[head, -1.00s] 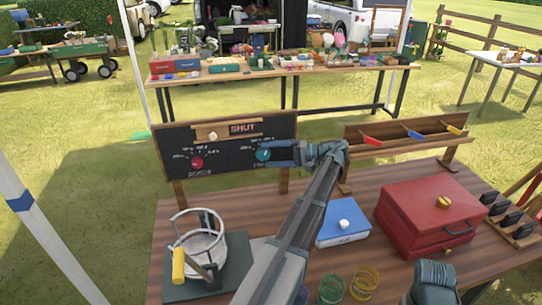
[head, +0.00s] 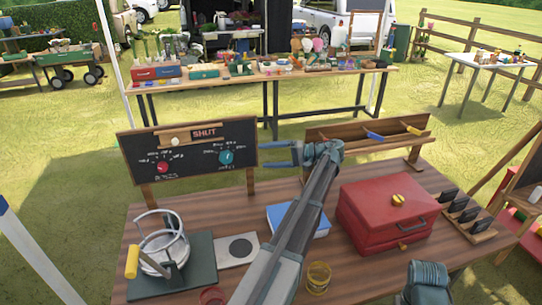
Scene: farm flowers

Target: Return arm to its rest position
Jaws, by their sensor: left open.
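My left arm reaches up from the bottom middle of the head view. Its gripper (head: 264,154) points left beside the right edge of the chalkboard (head: 190,178). The two fingers are parted with nothing between them. The teal knob (head: 226,157) on the board is left of the fingertips, apart from them. A red knob (head: 162,167) is on the board's left half, and a "SHUT" sign is at its top. My right gripper is not in view; a grey-teal part at the bottom right seems to be my right arm.
A red box (head: 385,212) stands right of my arm. A rack (head: 340,128) with blue and yellow levers is behind the wrist. A round press-like device (head: 165,245) stands left; a yellow ring (head: 318,278) is in front.

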